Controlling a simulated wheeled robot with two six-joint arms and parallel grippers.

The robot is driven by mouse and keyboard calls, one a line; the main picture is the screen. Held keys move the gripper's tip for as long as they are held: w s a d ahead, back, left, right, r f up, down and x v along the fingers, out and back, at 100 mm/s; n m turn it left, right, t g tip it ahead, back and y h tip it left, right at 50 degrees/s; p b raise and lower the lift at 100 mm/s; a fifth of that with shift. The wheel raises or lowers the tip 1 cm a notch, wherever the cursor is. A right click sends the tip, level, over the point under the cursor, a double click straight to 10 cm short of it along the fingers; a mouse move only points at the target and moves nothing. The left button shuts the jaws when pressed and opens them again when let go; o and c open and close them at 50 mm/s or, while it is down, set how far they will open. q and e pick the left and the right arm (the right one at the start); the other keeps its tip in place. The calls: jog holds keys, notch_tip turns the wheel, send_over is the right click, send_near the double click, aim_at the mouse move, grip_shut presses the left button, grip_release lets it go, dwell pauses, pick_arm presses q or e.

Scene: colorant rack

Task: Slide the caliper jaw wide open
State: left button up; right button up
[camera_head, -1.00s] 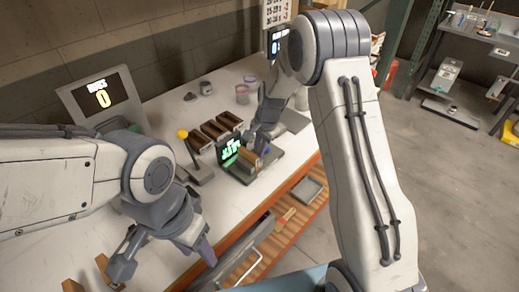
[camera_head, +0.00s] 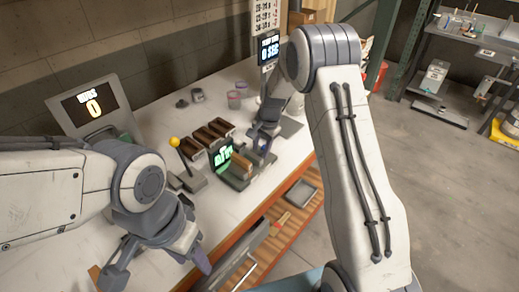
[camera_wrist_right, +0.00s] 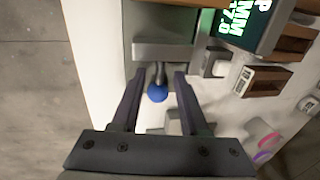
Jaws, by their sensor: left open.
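The caliper (camera_head: 236,176) is a dark grey device on the bench with a lit green display (camera_head: 222,155). Its display also shows at the top of the right wrist view (camera_wrist_right: 235,25), with green "MM" and digits partly cut off. A pale jaw plate (camera_wrist_right: 165,51) carries a short stem with a blue ball knob (camera_wrist_right: 157,93). My right gripper (camera_wrist_right: 159,74) is open, its two fingers on either side of the stem and knob, with gaps visible on both sides. In the head view my right gripper (camera_head: 262,142) is at the caliper's right end. My left gripper (camera_head: 158,268) is open and empty near the front bench edge.
Brown bins (camera_head: 207,136) stand behind the caliper. A yellow-knobbed lever (camera_head: 174,142) is to its left. A screen reading 0 (camera_head: 94,106) stands at back left, and a timer screen (camera_head: 269,47) at the back. Small jars (camera_head: 234,100) stand behind the bins.

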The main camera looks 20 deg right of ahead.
aim_at(265, 161)
notch_tip(265, 161, up, 10)
jog(key=s+d+b, duration=0.1)
jog(key=shift+s+r+b, duration=0.15)
jog(key=shift+s+b, duration=0.25)
dwell(0.5)
